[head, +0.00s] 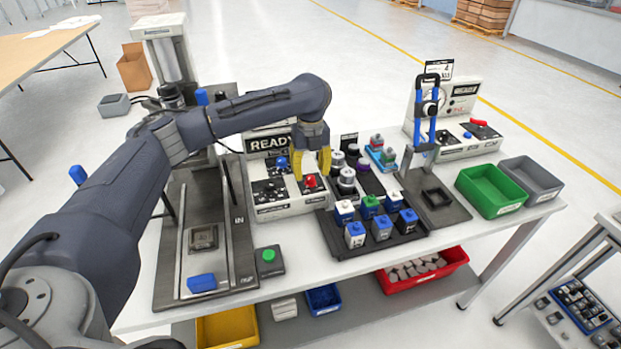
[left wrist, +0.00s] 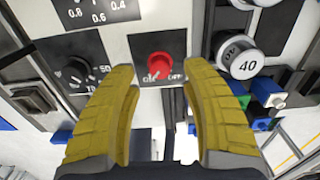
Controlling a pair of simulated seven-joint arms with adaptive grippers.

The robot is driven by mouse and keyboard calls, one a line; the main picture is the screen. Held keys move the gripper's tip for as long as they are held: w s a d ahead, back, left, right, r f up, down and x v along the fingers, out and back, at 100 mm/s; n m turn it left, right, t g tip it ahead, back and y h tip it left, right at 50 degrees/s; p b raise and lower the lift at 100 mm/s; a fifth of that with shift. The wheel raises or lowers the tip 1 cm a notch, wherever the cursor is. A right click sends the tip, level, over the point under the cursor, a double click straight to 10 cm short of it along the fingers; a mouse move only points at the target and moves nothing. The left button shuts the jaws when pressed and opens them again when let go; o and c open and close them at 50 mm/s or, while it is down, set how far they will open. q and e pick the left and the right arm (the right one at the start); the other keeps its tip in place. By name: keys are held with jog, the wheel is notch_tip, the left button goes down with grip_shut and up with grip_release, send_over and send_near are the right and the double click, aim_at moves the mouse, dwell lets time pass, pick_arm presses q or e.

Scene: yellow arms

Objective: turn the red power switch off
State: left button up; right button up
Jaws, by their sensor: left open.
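The red power switch (head: 310,181) is a round knob on the sloped front of the white control box with the READY display (head: 268,144). In the left wrist view the red switch (left wrist: 160,68) sits on a black plate with lettering on both sides below it. My left gripper (head: 324,162) has yellow fingers and is just above and beside the switch. In the left wrist view its fingers (left wrist: 165,95) are open, with the switch seen between and beyond their tips, apparently not touched. My right gripper is not in view.
A blue knob (head: 282,163) and black dials (left wrist: 78,72) are left of the switch. Weights (head: 346,178), one marked 40 (left wrist: 243,64), stand close on the right. A black tray (head: 342,243) of small blue, white and green blocks is in front. A green bin (head: 490,190) is farther right.

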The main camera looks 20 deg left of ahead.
aim_at(311, 177)
pick_arm(q)
jog(key=shift+f, duration=1.55)
grip_shut()
